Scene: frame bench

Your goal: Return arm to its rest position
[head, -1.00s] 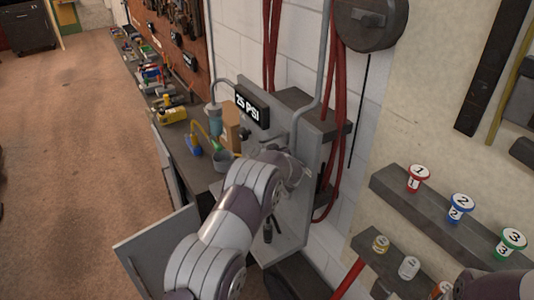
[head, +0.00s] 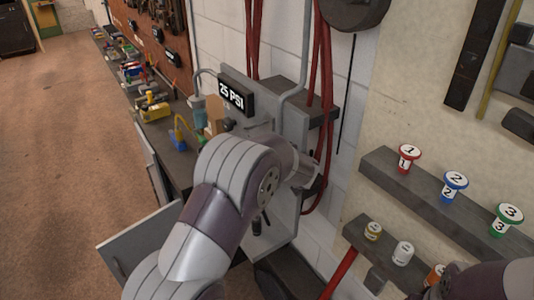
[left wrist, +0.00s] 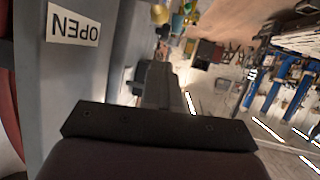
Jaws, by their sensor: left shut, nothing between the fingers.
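My left arm (head: 215,215) rises from the bottom of the head view and bends right at the grey panel. Its wrist end (head: 303,172) is in front of the panel and the red hoses, and the fingers are not clear there. In the left wrist view my left gripper (left wrist: 166,85) is shut and empty, close beside a grey surface with an upside-down "OPEN" label (left wrist: 73,25). I cannot tell if they touch. Part of my right arm (head: 485,283) shows at the bottom right; its gripper is out of view.
An open grey door (head: 150,243) sticks out at lower left. Red hoses (head: 320,110) hang behind the wrist. Numbered knobs (head: 454,185) stand on a right-hand shelf. The brown floor at left is clear.

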